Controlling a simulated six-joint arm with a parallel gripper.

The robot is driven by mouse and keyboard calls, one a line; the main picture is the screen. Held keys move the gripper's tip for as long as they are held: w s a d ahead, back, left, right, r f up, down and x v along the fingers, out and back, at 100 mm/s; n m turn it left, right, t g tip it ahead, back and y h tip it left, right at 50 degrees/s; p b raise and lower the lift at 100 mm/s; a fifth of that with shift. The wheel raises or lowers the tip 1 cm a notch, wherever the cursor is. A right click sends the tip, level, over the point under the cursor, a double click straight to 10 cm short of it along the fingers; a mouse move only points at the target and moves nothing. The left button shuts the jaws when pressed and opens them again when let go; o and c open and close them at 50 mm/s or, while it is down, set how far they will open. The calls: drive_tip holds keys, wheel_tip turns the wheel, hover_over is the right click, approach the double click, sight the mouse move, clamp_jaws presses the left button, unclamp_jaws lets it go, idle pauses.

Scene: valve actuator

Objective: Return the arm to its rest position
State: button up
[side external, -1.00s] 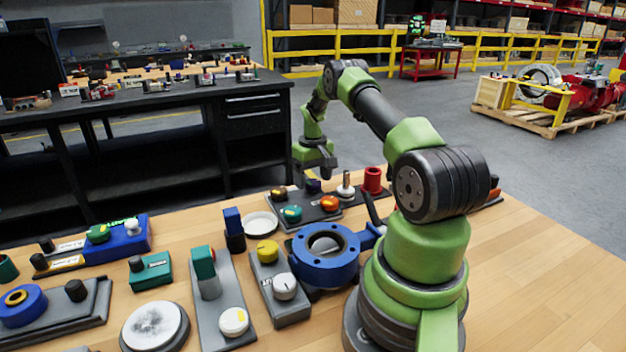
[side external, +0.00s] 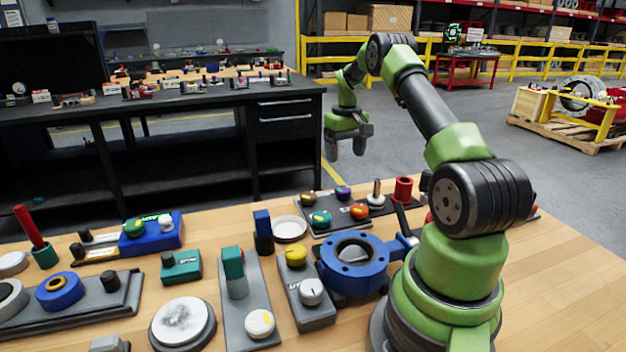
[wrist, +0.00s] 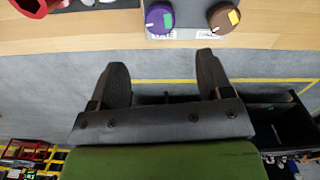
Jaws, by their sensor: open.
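My gripper (side external: 346,146) hangs above and beyond the far edge of the wooden table, pointing down, in the side view. A grey knob plate (side external: 338,218) on the table carries several knobs. Its purple knob (wrist: 159,18) and brown knob (wrist: 223,16) appear at the top of the wrist view. A blue valve body (side external: 353,264) with a round bore stands near my arm's base.
The wooden table (side external: 555,262) is crowded at left with switch plates, a white disc (side external: 182,322) and a red-handled part (side external: 29,226). A red cylinder (side external: 403,190) stands at the knob plate's right end. A black workbench (side external: 200,150) stands behind. The table's right side is clear.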

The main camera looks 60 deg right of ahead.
drive_tip(key=w+a+r+n+t, duration=0.2)
drive_tip(key=w+a+r+t, duration=0.1)
drive_tip(key=a+r, duration=1.4)
drive_tip(key=s+a+r+n+t+y, duration=0.1)
drive_tip(key=s+a+t, duration=0.3)
drive_tip(key=s+a, duration=1.1)
drive_tip(key=a+y, duration=0.1)
drive_tip(key=a, duration=0.3)
drive_tip(key=shift+r, duration=0.25)
